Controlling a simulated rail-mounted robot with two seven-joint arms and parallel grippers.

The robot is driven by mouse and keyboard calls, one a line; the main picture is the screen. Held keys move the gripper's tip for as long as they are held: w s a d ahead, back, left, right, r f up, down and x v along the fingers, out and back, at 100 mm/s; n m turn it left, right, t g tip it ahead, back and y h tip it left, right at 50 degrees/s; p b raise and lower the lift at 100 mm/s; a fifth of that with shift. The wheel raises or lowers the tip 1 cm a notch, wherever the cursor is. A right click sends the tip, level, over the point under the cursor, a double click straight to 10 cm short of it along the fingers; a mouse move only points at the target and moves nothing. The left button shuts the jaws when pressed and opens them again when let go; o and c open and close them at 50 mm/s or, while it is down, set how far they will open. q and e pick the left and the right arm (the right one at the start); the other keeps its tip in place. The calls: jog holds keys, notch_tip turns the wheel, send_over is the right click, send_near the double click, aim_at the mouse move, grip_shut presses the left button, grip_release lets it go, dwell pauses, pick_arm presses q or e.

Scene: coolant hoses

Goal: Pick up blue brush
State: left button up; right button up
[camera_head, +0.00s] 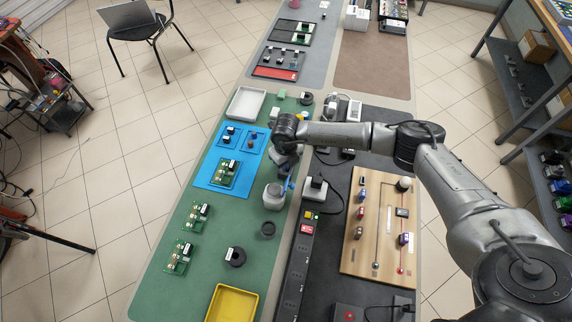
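My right arm reaches in from the right across the dark mat, and its gripper (283,172) points down over the right edge of the green mat. A small blue thing (286,186), perhaps the blue brush, shows right at the fingertips, beside a grey-white rounded object (273,197). It is too small and too covered by the gripper to tell its shape, or whether the fingers are open or closed around it. My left gripper is not in view.
A blue mat (207,179) with green circuit boards lies left of the gripper. A white tray (245,92) is behind and a yellow tray (215,310) in front. A black power strip (297,262) and a wooden board (355,256) stand to the right.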

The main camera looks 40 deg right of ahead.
jog(key=shift+c, duration=0.2)
grip_shut()
dwell(0.3)
